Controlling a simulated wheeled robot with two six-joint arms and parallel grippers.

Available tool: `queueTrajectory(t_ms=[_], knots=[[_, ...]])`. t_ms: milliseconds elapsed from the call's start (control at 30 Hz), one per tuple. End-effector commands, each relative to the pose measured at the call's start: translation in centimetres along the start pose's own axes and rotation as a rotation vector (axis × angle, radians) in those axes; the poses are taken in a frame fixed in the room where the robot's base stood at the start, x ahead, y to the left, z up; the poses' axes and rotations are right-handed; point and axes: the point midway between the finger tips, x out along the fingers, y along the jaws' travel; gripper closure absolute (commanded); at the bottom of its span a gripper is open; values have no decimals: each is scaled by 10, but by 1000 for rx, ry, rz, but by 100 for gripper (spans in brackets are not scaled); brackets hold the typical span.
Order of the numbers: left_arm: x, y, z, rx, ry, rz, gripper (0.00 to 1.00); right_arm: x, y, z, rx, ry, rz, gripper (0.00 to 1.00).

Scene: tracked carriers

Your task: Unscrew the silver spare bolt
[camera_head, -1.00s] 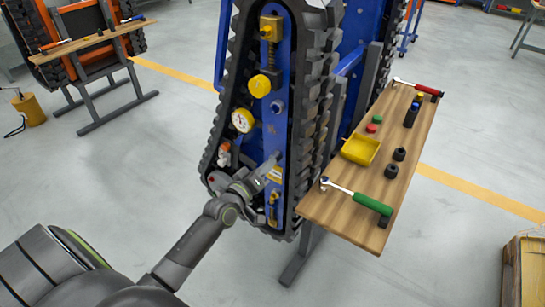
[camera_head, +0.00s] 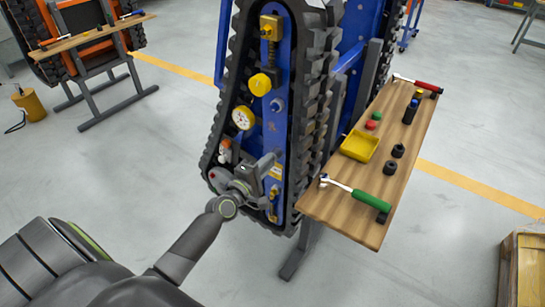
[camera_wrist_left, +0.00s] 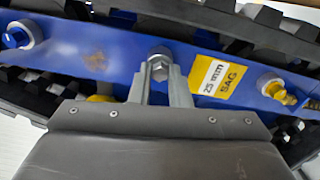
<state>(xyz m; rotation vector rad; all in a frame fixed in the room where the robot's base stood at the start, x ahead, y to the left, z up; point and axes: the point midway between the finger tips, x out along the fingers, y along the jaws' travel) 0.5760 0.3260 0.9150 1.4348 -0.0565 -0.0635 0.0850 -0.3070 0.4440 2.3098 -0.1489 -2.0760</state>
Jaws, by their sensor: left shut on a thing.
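The silver bolt (camera_wrist_left: 159,56) sits in the blue bar (camera_wrist_left: 110,62) of the tracked carrier, beside a yellow "25 mm SAG" label (camera_wrist_left: 220,80). Its hex head is between the two fingers of my left gripper (camera_wrist_left: 162,76), which is shut on it. In the head view my left gripper (camera_head: 268,165) is at the lower part of the blue bar, turned sideways, and it hides the bolt. My right gripper is not in view.
Black track pads (camera_head: 312,100) flank the bar. A dial gauge (camera_head: 242,118) and yellow knob (camera_head: 260,84) sit above my gripper. A wooden shelf (camera_head: 330,222) at right holds a green-handled ratchet (camera_head: 357,195), a yellow tray (camera_head: 359,146) and black sockets (camera_head: 390,168).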

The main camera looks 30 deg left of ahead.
Motion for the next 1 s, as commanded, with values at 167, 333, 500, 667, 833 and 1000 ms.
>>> queueTrajectory(t_ms=[167,333,500,667,833,1000], knots=[[0,1,0,-33,0,1,100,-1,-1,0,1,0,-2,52],[0,2,0,-336,0,1,100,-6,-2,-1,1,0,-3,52],[0,1,0,-676,0,0,100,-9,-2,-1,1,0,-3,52],[0,1,0,-838,0,1,100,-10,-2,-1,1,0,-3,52],[0,0,0,-848,0,1,100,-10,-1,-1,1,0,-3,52],[0,0,0,-846,0,1,71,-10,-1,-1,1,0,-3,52]])
